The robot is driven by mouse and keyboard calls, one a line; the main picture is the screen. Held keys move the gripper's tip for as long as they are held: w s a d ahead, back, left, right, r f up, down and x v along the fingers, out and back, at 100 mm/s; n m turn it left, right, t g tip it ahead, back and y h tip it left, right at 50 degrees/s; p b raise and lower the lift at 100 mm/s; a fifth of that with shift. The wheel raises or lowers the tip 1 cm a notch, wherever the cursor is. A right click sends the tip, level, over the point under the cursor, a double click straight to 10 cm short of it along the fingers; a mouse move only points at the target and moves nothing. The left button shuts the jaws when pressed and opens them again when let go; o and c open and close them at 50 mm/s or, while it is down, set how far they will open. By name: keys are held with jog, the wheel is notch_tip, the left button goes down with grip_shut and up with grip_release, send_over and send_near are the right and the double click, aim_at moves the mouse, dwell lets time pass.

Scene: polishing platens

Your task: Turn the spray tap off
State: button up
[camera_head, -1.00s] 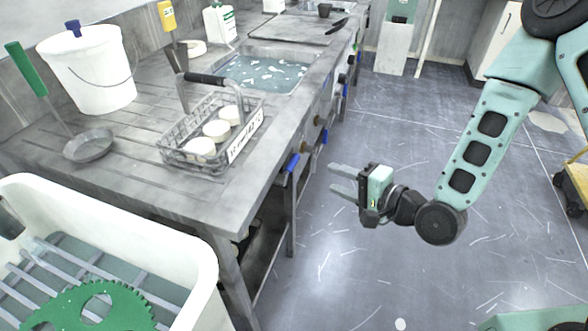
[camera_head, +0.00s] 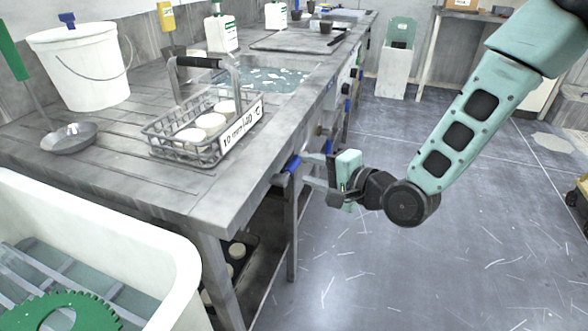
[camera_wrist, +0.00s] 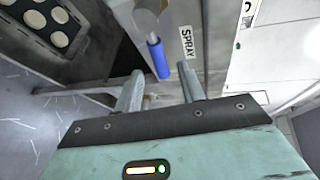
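The spray tap's blue lever (camera_wrist: 158,58) shows in the wrist view beside a plate marked SPRAY (camera_wrist: 187,42). It hangs from a round grey metal body (camera_wrist: 147,18). In the head view, a blue lever (camera_head: 291,164) sticks out from the bench front close to my fingertips. My gripper (camera_head: 308,171) is at the bench's front edge. In the wrist view my gripper (camera_wrist: 160,80) is open, with the lever's lower end in line with the gap between its fingers. I cannot tell whether either finger touches it.
A wire basket (camera_head: 160,146) with white discs stands on the bench (camera_head: 110,175). A white tub (camera_head: 185,275) is at the lower left.

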aim_at(297, 166)
jog(key=shift+x, duration=2.75)
grip_shut()
